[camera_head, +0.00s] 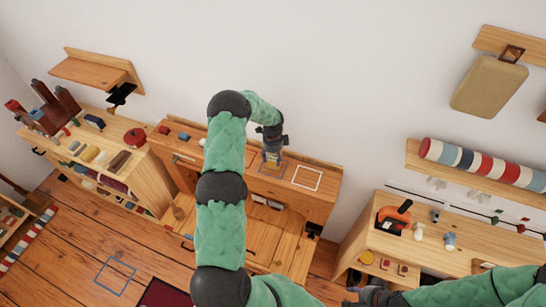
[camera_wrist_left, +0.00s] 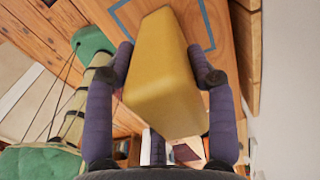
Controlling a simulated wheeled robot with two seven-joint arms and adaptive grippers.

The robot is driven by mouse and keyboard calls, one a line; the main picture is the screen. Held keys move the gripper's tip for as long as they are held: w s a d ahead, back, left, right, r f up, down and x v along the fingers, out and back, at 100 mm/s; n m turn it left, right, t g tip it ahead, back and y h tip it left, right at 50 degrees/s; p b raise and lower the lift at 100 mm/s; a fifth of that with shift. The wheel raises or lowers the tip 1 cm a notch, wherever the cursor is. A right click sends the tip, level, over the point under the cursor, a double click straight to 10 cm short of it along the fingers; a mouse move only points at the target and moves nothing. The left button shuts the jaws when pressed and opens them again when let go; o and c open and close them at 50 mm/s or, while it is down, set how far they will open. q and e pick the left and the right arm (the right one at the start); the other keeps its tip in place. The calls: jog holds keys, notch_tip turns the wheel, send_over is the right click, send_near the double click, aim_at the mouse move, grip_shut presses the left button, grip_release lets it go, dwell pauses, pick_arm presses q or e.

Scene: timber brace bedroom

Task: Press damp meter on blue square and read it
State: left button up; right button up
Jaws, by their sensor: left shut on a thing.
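My left gripper (camera_head: 271,150) is shut on a yellow block-shaped thing, which I take for the damp meter (camera_wrist_left: 165,75); no display or reading shows on the face in view. In the head view the meter (camera_head: 272,159) is small and partly covered by the gripper. The left wrist view shows my left gripper's fingers (camera_wrist_left: 166,75) on both its sides. A blue square outline (camera_wrist_left: 208,25) on wood lies beyond the meter, partly hidden by it. I cannot tell whether the meter touches the wood. My right gripper (camera_head: 372,297) is at the bottom edge, its jaws unclear.
A white square outline (camera_head: 307,178) lies right of the meter on the same wooden bench. Another blue square outline (camera_head: 115,275) is on the floor. A side table (camera_head: 455,240) with an orange-handled tool (camera_head: 394,217) stands right. A cluttered cabinet (camera_head: 150,185) stands left.

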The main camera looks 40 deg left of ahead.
pick_arm(q)
jog(key=shift+r+p, duration=1.1)
jog(key=shift+r, duration=2.25)
jog(key=shift+f, duration=0.1)
